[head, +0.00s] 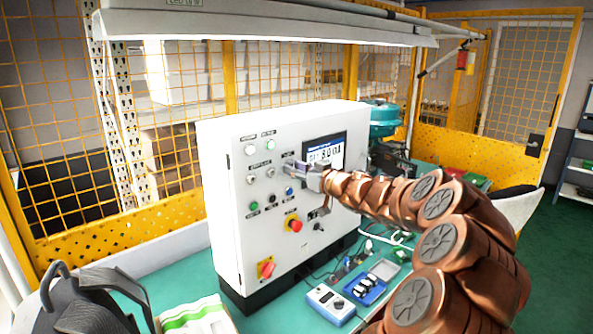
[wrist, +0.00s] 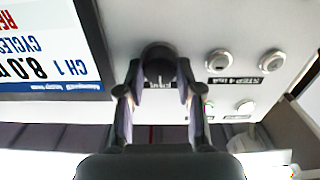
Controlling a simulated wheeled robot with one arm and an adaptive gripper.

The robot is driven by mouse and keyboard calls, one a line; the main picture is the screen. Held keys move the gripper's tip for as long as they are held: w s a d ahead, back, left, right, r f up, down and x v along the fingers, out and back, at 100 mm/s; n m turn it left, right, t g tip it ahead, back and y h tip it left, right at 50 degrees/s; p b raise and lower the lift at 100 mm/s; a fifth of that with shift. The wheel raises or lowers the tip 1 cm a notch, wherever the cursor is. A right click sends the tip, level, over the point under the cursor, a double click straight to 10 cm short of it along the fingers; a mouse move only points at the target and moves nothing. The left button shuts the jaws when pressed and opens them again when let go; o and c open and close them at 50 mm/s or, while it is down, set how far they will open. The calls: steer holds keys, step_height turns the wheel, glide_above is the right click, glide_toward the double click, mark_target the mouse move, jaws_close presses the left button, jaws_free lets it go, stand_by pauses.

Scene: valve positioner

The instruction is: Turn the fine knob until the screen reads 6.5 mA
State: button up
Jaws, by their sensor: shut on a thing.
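The white control cabinet (head: 225,165) stands on the green bench, with its screen (head: 325,150) at the upper right of its front. In the wrist view the picture is upside down, and the screen (wrist: 45,45) reads CH 1, 8.0 m, with the rest cut off. The black round knob (wrist: 159,58) sits beside the screen, and the label by it is partly covered. My gripper (wrist: 159,74) is shut on this knob, one finger on each side. In the head view my gripper (head: 304,168) hides the knob and the screen's lower left corner.
Small selector switches (wrist: 220,60) sit close beside the knob. A red emergency button (head: 295,225) and a red-yellow rotary switch (head: 266,268) are lower on the panel. A handheld meter (head: 330,303) and a blue tray (head: 365,288) lie on the bench. A lamp bar hangs above.

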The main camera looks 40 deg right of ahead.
steer(key=shift+f, duration=0.1)
steer(key=shift+a+n+b, duration=0.15)
steer(key=shift+n+b, duration=5.3)
steer(key=shift+n, duration=0.15)
steer(key=o, duration=1.1)
steer(key=shift+o, duration=0.2)
steer(key=shift+s, duration=0.15)
